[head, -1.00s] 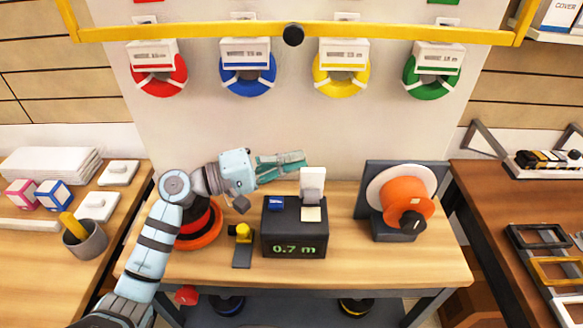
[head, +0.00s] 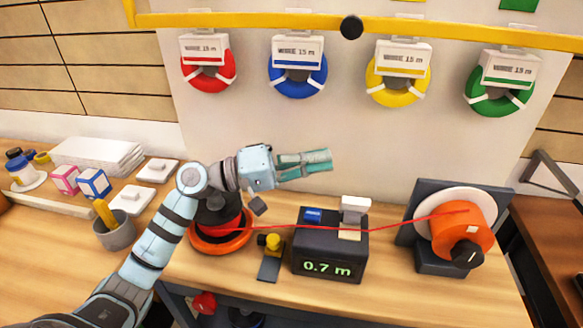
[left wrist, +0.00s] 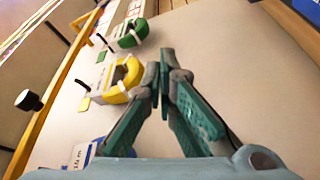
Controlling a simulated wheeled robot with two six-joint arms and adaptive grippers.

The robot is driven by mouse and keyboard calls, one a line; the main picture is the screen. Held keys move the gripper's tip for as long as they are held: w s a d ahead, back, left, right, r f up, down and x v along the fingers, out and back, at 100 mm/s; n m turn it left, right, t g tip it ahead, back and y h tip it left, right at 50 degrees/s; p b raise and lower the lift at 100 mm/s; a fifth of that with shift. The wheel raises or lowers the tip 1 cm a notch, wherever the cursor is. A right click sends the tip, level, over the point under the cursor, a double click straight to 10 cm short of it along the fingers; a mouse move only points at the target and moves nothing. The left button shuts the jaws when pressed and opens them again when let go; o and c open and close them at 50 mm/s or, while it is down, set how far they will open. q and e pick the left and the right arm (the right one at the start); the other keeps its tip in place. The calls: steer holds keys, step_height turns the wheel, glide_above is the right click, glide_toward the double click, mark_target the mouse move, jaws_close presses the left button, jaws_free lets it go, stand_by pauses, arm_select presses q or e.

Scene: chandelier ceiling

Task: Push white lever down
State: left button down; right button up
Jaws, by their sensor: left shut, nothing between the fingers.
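The white lever (head: 355,204) sits at the back right of the dark box with the green "0.7 m" display (head: 327,266). It looks low, close to a cream block (head: 349,233) on the box top. My left gripper (head: 331,160) is shut and empty, above and slightly left of the lever, apart from it in the picture. The left wrist view shows its fingertips (left wrist: 164,75) together, with the wall behind; the lever is not in that view. My right gripper is not in view.
A red wire (head: 385,228) runs across the box from the red spool (head: 220,238) to the orange reel (head: 462,232). A yellow-topped device (head: 271,249) stands left of the box. Coloured wire coils (head: 298,80) hang on the wall behind.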

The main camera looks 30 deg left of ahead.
arm_select(q)
steer(key=b+v, duration=0.1)
steer(key=v, duration=0.5)
steer(key=shift+s+a+b, duration=0.15)
steer(key=shift+s+b, duration=0.05)
steer(key=shift+b, duration=0.15)
steer(key=shift+f, duration=0.15)
